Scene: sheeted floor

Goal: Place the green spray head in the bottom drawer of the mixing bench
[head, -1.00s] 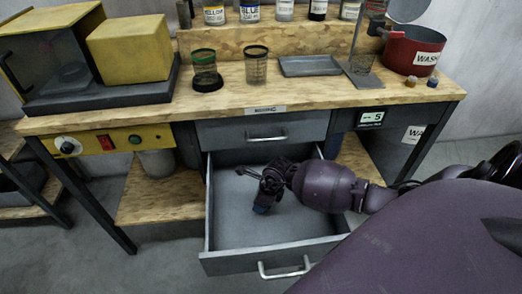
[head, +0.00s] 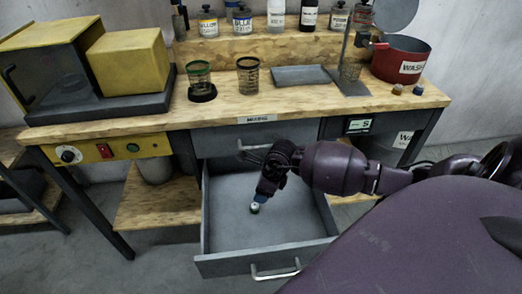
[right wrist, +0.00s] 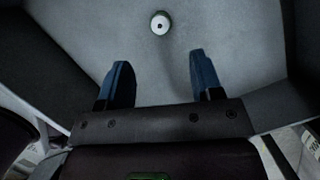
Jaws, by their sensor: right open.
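The green spray head (head: 254,208) lies on the floor of the open bottom drawer (head: 222,235) of the mixing bench (head: 120,124). In the right wrist view the spray head (right wrist: 160,23) is a small round piece, pale with a dark centre and green edge, beyond my fingertips. My right gripper (head: 263,198) is over the drawer, just above the spray head in the head view. Its two blue fingers (right wrist: 158,80) are apart with nothing between them. My left gripper is not in view.
The upper drawer (head: 255,133) is shut above the open one. The bench top holds cups (head: 248,76), a grey tray (head: 300,75), a red pot (head: 400,60) and a yellow box (head: 128,60). The drawer floor around the spray head is clear.

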